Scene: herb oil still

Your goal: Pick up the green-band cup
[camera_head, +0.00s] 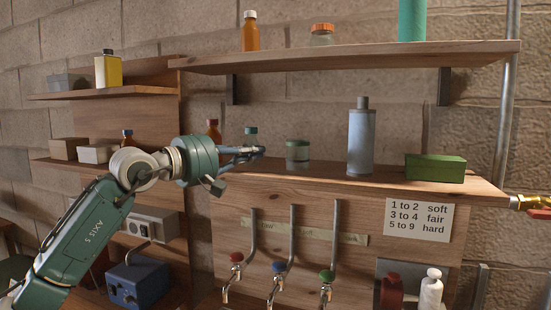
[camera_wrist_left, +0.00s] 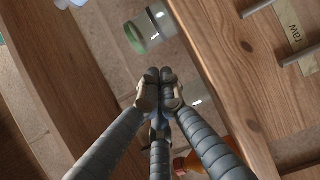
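The green-band cup (camera_head: 297,154) is a small clear cup with a green band near its top. In the head view it stands upright on the wooden ledge, right of my left gripper. A clear vessel with a green band (camera_wrist_left: 148,31), which looks like this cup, lies beyond the fingertips in the left wrist view. My left gripper (camera_head: 258,151) reaches in from the left just above the ledge. Its fingertips (camera_wrist_left: 160,76) are together with nothing visible between them, and a gap separates them from the cup. My right gripper is in neither view.
A teal-capped bottle (camera_head: 251,133) stands behind my left gripper, and an amber bottle (camera_head: 214,131) stands left of it. A grey bottle (camera_head: 361,140) and a green box (camera_head: 435,168) stand right of the cup. An upper shelf (camera_head: 350,56) overhangs. Taps (camera_head: 279,267) hang below.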

